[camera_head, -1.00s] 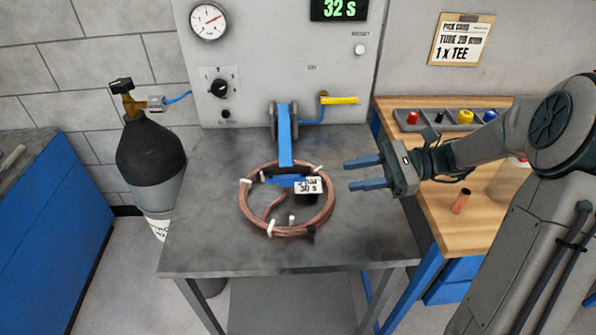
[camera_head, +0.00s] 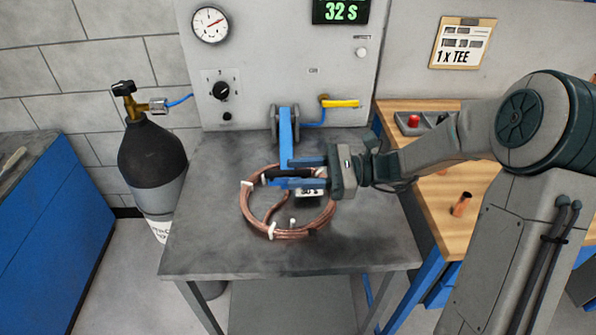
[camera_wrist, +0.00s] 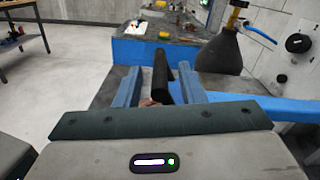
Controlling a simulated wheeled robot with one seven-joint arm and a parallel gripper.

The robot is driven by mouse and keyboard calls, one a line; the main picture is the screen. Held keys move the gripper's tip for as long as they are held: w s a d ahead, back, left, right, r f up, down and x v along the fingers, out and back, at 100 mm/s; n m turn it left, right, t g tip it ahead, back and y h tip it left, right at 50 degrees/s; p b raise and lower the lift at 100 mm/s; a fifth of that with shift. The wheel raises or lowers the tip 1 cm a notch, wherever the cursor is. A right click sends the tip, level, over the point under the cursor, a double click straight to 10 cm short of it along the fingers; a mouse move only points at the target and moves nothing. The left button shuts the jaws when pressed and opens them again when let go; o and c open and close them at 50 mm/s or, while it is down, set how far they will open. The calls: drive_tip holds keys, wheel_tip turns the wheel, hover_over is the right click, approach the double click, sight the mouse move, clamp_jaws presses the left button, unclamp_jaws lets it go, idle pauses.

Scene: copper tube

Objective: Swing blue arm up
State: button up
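The blue arm (camera_head: 285,136) comes out from a grey pivot on the grey panel and lies low over the table, with a black handle bar (camera_head: 277,174) across its free end. My gripper (camera_head: 292,172) is at this end, its fingers pointing left. In the wrist view the gripper (camera_wrist: 158,82) has its two blue fingers apart, with the black handle (camera_wrist: 161,75) between them and gaps visible at the sides. The blue arm runs off to the right there (camera_wrist: 275,108). A copper coil (camera_head: 247,207) lies on the table below; its white tag is partly hidden by my gripper.
The metal table (camera_head: 200,240) is bare around the coil. A gas cylinder (camera_head: 153,165) stands at its left. A yellow-handled valve (camera_head: 340,103) sits on the panel right of the arm. A wooden bench (camera_head: 440,215) with a copper fitting (camera_head: 461,204) is at the right.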

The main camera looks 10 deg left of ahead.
drive_tip(key=shift+s+a, duration=0.1)
drive_tip(key=shift+a, duration=0.3)
